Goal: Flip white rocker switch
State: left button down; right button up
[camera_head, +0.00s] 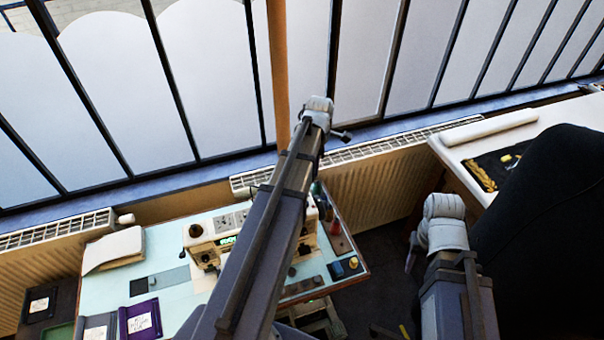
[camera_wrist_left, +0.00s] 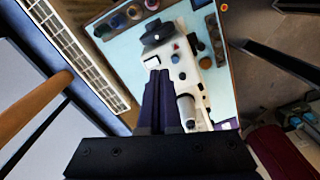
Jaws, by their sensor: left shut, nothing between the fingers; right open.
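A white control box (camera_wrist_left: 192,78) stands on the light blue table top and carries knobs, buttons and a black lever knob (camera_wrist_left: 157,33). A small white square, likely the white rocker switch (camera_wrist_left: 151,62), shows on the box right at the fingertips in the left wrist view. My left gripper (camera_wrist_left: 159,73) is shut and empty, its dark fingers pointing at the box; I cannot tell whether they touch the switch. In the head view my left arm covers part of the box (camera_head: 200,232) and hides the left gripper. My right gripper is not clearly visible.
Radiators (camera_head: 365,190) and windows stand behind. A black chair back (camera_head: 540,230) is at the right.

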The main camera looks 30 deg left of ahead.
pick_arm(q)
jog(key=a+n, duration=0.1)
jog(key=a+r+n+p, duration=0.1)
jog(key=a, duration=0.1)
jog(key=a+r+n, duration=0.1)
jog(key=a+n, duration=0.1)
jog(key=shift+w+a+r, duration=0.15)
jog(key=shift+w+r, duration=0.05)
jog(key=shift+w, duration=0.2)
pick_arm(e)
notch_tip(320, 180, up, 2)
jog(key=shift+r, duration=0.2)
pick_arm(q)
jog(key=shift+f, duration=0.15)
pick_arm(e)
jog(key=shift+f, duration=0.15)
pick_arm(q)
notch_tip(320, 180, down, 14)
jog(key=b, duration=1.3)
jog(key=shift+b, duration=0.3)
pick_arm(e)
notch_tip(320, 180, down, 14)
jog(key=shift+r, duration=0.2)
jog(key=shift+f, duration=0.2)
pick_arm(q)
jog(key=shift+s, duration=0.1)
